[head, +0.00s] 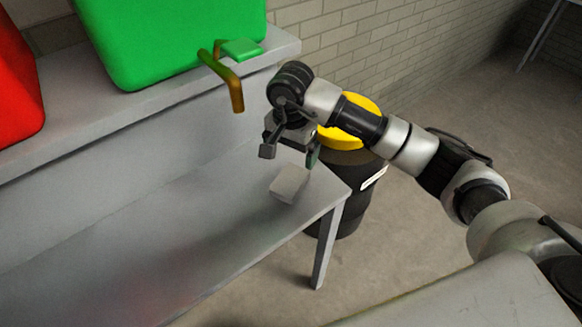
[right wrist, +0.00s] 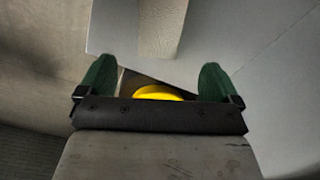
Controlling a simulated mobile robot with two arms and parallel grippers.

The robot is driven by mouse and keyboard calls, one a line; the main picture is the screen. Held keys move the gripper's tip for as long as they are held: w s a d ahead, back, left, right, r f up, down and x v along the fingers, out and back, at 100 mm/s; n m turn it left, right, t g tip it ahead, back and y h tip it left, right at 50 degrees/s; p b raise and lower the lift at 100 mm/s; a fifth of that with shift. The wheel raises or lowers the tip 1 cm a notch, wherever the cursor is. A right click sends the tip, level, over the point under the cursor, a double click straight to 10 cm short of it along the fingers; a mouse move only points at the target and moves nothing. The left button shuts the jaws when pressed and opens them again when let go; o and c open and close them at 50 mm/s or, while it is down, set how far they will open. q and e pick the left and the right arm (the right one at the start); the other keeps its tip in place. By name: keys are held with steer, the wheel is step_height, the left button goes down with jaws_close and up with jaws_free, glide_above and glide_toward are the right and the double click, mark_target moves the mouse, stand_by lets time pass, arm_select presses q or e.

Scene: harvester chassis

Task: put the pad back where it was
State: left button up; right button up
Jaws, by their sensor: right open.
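A small pale grey block, which looks like the pad (head: 289,183), lies on the grey table (head: 150,240) near its right end. My right gripper (head: 290,157) is open above and just behind the pad, with a gap between them. In the right wrist view the two green fingers of the gripper (right wrist: 155,80) stand wide apart with nothing between them. A pale block, likely the pad (right wrist: 158,28), shows beyond the fingers at the top of that view, partly cut off. My left gripper is not in view.
A green bin (head: 170,40) and a red bin (head: 15,80) stand on the raised back shelf, with a brown tap-like pipe (head: 236,92) beside the green one. A black barrel with a yellow lid (head: 345,138) stands beyond the table's right end. The table's left part is clear.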

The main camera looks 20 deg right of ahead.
step_height(320, 180, up, 2)
steer(key=shift+r, duration=0.2)
